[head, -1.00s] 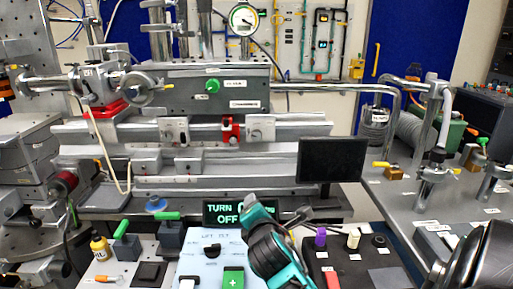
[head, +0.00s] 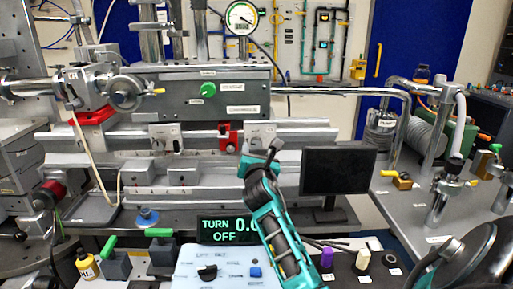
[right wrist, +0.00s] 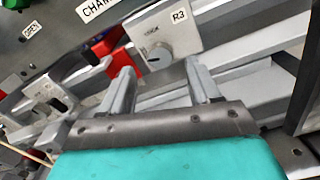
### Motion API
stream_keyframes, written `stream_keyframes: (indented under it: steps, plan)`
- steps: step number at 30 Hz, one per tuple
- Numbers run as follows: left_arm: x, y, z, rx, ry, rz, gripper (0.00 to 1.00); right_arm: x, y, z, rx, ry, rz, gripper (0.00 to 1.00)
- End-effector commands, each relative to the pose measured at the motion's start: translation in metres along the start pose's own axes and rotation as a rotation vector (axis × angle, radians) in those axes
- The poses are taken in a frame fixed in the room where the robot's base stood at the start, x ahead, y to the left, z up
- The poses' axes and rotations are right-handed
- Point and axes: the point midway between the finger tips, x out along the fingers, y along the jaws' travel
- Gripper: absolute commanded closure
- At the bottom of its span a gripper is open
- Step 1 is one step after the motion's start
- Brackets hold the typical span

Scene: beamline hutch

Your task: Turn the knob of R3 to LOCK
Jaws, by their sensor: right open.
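The R3 module is a light grey box with a round silver knob (right wrist: 159,54) and an "R3" label, at top centre of the right wrist view. A "LOCK" marking seems to sit above the knob. In the head view, R3 (head: 258,132) sits on the rail, right of a red block, and its knob is hidden or too small to tell. My right gripper (head: 262,153), with a teal body, is raised in front of R3's lower part. In the right wrist view its open, empty fingers (right wrist: 160,80) point at the knob, apart from it. My left gripper is out of view.
The red block (right wrist: 100,48) is close to the left of R3. A black monitor (head: 338,171) stands right of my right gripper. A green-lettered display (head: 217,230) and a panel with knobs (head: 195,272) lie below. A grey beam (head: 225,153) runs under R3.

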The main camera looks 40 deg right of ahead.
Motion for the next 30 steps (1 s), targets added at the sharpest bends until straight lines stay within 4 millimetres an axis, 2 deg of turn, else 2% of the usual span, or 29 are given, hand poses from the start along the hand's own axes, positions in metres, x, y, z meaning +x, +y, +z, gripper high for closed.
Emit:
stream_keyframes:
  steps: [3, 9, 21, 23, 30]
  plan:
    - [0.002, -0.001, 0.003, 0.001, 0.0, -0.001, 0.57, 0.021, 0.0, -0.001, 0.002, 0.0, -0.001, 0.38]
    - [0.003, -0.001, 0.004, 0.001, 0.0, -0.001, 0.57, 0.041, 0.0, 0.0, 0.001, 0.0, 0.0, 0.38]
    - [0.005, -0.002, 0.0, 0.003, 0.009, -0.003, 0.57, 0.047, 0.0, 0.0, 0.001, 0.001, 0.0, 0.38]
    - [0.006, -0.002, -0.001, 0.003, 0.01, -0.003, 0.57, 0.047, 0.0, 0.0, 0.001, 0.001, 0.001, 0.42]
    - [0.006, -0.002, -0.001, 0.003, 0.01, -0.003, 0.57, 0.047, 0.0, 0.0, 0.001, 0.001, 0.001, 0.65]
